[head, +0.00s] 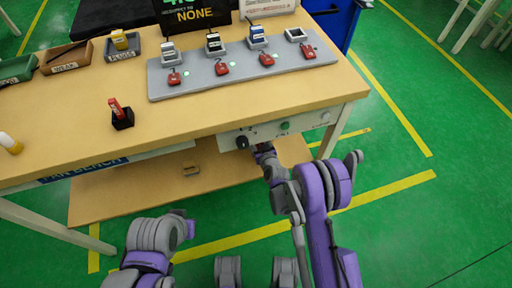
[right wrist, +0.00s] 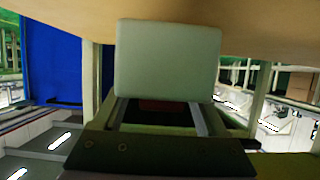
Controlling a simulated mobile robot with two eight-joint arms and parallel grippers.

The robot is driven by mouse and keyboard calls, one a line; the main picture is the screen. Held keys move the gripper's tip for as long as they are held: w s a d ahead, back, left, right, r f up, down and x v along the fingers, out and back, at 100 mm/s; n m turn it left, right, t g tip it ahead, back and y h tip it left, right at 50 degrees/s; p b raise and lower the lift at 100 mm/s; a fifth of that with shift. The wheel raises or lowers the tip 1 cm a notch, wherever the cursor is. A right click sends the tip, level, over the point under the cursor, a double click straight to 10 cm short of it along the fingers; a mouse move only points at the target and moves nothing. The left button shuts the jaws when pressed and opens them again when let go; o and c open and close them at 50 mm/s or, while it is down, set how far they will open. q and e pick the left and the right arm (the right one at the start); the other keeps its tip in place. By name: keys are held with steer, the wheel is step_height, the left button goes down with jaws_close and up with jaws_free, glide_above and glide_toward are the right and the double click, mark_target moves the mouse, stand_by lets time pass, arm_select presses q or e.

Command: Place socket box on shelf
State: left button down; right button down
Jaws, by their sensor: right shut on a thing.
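My right gripper (head: 264,149) reaches in at the front edge of the bench, just under the control panel, above the lower shelf (head: 125,196). In the right wrist view its two fingers (right wrist: 160,116) are shut on a plain pale grey-green box (right wrist: 168,60), which I take to be the socket box. In that upside-down view, the wooden shelf surface fills the top, beyond the box. In the head view the held box is hidden by the bench and gripper. I cannot tell whether it touches the shelf.
The control panel (head: 265,135) hangs under the bench edge close to my right gripper. On the bench top (head: 200,118) are a grey clip fixture (head: 200,88), a plugs tray (head: 123,52) and a black-and-red holder (head: 121,116).

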steer(key=shift+f+b, duration=0.4)
steer(key=shift+f, duration=1.5)
